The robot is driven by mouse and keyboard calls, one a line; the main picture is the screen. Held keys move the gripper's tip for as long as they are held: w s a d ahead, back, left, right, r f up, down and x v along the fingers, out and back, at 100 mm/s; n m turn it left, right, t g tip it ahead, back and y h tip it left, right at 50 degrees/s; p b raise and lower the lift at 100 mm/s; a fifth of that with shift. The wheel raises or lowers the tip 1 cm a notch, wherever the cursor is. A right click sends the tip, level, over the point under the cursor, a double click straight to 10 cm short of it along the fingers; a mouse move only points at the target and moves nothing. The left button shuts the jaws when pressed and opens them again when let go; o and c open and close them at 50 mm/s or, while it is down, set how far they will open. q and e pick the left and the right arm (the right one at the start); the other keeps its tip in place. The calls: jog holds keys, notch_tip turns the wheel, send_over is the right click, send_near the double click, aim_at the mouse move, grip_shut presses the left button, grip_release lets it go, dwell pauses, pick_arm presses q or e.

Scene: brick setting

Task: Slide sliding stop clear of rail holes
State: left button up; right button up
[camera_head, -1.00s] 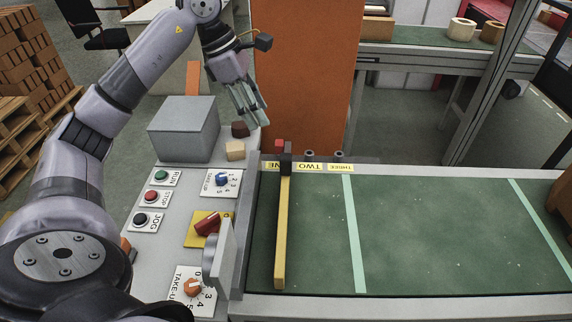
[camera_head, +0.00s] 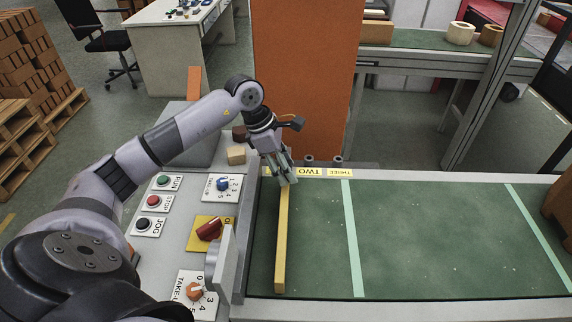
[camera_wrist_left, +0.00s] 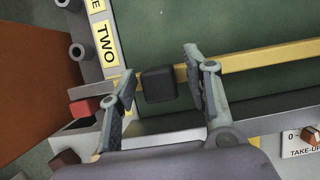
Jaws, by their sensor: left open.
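The sliding stop is a long yellow bar (camera_head: 281,240) lying across the green belt near its left end. Its black block (camera_wrist_left: 158,85) shows in the left wrist view, with the yellow bar (camera_wrist_left: 260,57) running off to the right. My left gripper (camera_head: 287,180) is over the rail end of the stop. In the left wrist view its open fingers (camera_wrist_left: 159,64) stand on either side of the black block, with gaps visible. A red piece (camera_wrist_left: 85,107) lies outside the left finger. In the head view the gripper hides the block and the ONE label. My right gripper is not in view.
The rail (camera_head: 350,165) carries the TWO label (camera_head: 302,171), the THREE label (camera_head: 339,172) and short round posts. A control panel (camera_head: 175,245) with buttons and knobs is at the left. An orange panel (camera_head: 307,80) stands behind. The belt right of the stop is clear.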

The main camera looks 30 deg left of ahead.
pick_arm(q)
jog(key=shift+c, duration=0.4)
grip_shut()
dwell(0.5)
